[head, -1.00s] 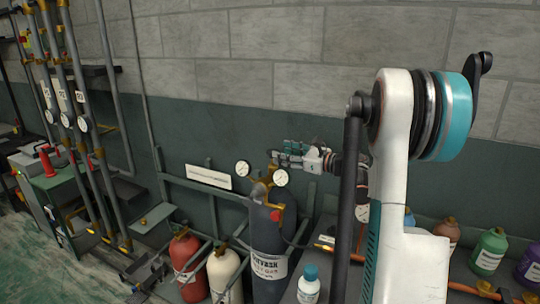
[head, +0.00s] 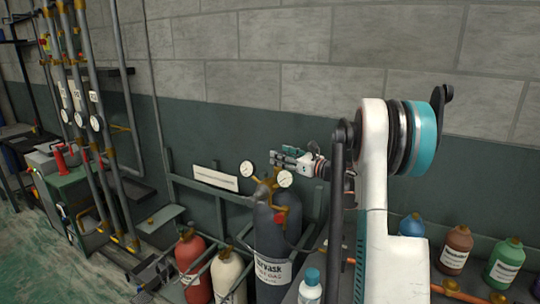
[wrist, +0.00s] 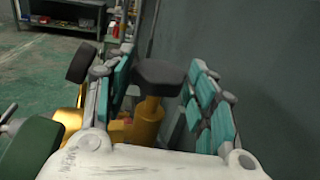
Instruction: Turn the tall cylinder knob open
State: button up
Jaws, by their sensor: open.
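The tall dark grey cylinder (head: 270,238) stands upright near the wall in the head view, with a brass valve (head: 263,190) and two round gauges on top. My gripper (head: 284,157) is at the height of the valve top, by the right-hand gauge (head: 285,179). In the wrist view a black knob (wrist: 160,76) sits on a brass stem (wrist: 148,122). My gripper (wrist: 158,88) is open there, with teal-padded fingers on either side of the knob. A gap shows between the knob and the right finger; contact on the left is unclear. The knob is not clear in the head view.
A red cylinder (head: 190,262) and a cream cylinder (head: 227,272) stand left of the tall one. A green rack (head: 200,197) and the wall are close behind. Bottles (head: 455,250) stand on the right. In the wrist view a gauge (wrist: 82,63) is beside the left finger.

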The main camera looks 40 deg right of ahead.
jog(key=w+a, duration=0.1)
jog(key=w, duration=0.5)
jog(key=shift+b, duration=0.45)
jog(key=shift+a, duration=0.1)
jog(key=c, duration=0.9)
